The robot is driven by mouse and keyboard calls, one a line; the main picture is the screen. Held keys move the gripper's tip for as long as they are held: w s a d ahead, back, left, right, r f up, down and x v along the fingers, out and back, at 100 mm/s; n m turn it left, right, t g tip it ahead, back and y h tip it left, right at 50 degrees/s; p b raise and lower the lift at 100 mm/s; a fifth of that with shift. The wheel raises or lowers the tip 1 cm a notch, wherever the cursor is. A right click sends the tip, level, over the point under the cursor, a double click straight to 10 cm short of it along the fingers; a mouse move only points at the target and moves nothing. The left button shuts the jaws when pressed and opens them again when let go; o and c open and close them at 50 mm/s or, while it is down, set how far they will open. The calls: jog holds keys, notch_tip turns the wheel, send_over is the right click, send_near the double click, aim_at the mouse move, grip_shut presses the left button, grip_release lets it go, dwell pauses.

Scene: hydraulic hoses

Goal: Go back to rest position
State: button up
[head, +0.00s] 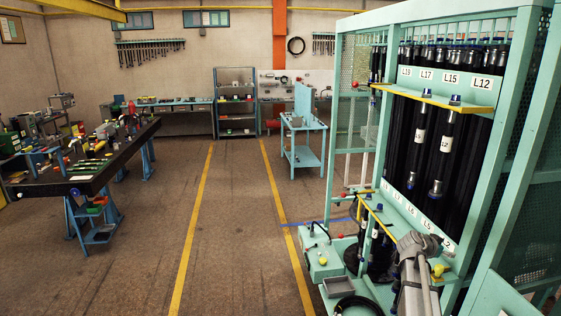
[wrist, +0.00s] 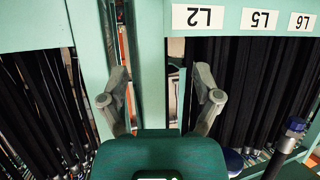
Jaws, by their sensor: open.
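My gripper (head: 418,243) is at the lower right of the head view, in front of the green hose rack (head: 533,60). In the wrist view my gripper (wrist: 163,88) has its two grey fingers spread wide, with nothing held between them. A green upright post of the rack and a narrow gap show between and beyond the fingers. Upside-down labels L2 (wrist: 198,17), L5 (wrist: 259,20) and L6 (wrist: 301,22) show on the rack's crossbar. Black hoses (wrist: 235,85) hang behind it. A blue-ended hose fitting (wrist: 293,126) is at the right, apart from the fingers.
In the head view, two tagged hoses (head: 445,143) stand on the rack front beside yellow-edged shelves (head: 432,99). A green bench with coiled hose is low beside the rack. A blue trolley (head: 303,155) and a workbench (head: 85,178) stand farther off. The floor aisle (head: 230,220) is clear.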

jog(key=s+a+f+n+g+y+b, duration=0.1)
jog(key=s+a+f+n+y+b, duration=0.3)
jog(key=a+f, duration=0.5)
jog(key=s+a+f+n+g+y+b, duration=0.1)
jog(key=s+a+f+n+y+b, duration=0.3)
jog(key=a, duration=1.5)
jog(key=s+a+f+n+g+y+b, duration=0.2)
jog(key=s+a+f+n+y+b, duration=0.2)
jog(key=a+f, duration=1.1)
jog(key=s+f+n+b, duration=0.1)
jog(key=s+n+b, duration=0.1)
jog(key=s+b, duration=0.2)
jog(key=shift+s+b, duration=0.25)
jog(key=shift+b, duration=0.55)
